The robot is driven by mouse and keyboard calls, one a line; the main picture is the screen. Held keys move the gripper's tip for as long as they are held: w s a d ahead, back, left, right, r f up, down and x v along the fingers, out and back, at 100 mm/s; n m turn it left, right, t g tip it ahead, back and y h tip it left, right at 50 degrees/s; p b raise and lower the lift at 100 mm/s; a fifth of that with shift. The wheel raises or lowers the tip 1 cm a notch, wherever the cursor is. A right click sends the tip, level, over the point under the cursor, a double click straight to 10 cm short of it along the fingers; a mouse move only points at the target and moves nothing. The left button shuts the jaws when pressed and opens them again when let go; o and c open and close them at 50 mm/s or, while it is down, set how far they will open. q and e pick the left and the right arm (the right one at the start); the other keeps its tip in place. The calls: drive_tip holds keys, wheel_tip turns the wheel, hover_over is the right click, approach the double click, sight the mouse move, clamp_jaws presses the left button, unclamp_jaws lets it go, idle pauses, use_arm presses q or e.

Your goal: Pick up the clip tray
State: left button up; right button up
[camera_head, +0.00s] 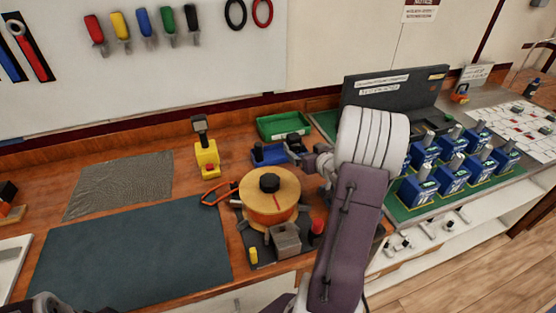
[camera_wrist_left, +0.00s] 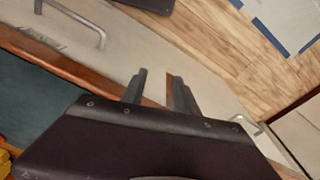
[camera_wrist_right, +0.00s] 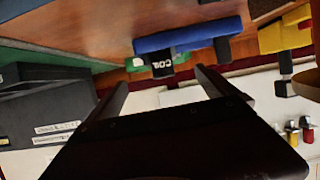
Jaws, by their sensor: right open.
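Two small open trays lie near the back of the bench in the head view: a green one (camera_head: 284,124) and a blue one (camera_head: 268,156) in front of it. I cannot tell for sure which is the clip tray. In the right wrist view the blue tray (camera_wrist_right: 188,38) lies just beyond my fingertips, with a dark lettered piece at its side. The green tray (camera_wrist_right: 138,65) shows partly behind it. My right gripper (camera_wrist_right: 160,80) is open and empty, close to the trays. My left gripper (camera_wrist_left: 159,75) is open and empty, away from the trays.
A wooden spool (camera_head: 269,199) and an orange-handled tool (camera_head: 218,192) lie in front of the trays. A yellow device (camera_head: 207,158) stands to their left. Blue breakers (camera_head: 417,190) stand in rows at right. The dark mat (camera_head: 130,240) is clear.

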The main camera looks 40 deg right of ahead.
sight(297, 148)
drive_tip(key=shift+w+d+f+b, duration=0.1)
drive_tip(key=shift+f+b, duration=0.15)
drive_tip(key=shift+f, duration=0.25)
drive_tip(key=shift+w+d+f+b, duration=0.1)
drive_tip(key=shift+f+b, duration=0.1)
drive_tip(key=shift+f, duration=0.3)
drive_tip(key=shift+r, duration=0.1)
drive_tip(key=shift+w, duration=0.1)
drive_tip(key=x, duration=0.8)
drive_tip(key=shift+w+d+f, duration=0.1)
drive_tip(key=shift+w+f, duration=0.15)
drive_tip(key=shift+f, duration=0.15)
drive_tip(key=shift+s+r, duration=0.1)
drive_tip(key=shift+r, duration=0.05)
drive_tip(key=shift+c, duration=0.3)
drive_tip(key=c, duration=0.5)
use_arm(q)
wheel_tip(297, 148, down, 2)
drive_tip(key=shift+w+d+f, duration=0.1)
use_arm(e)
drive_tip(key=c, duration=1.3)
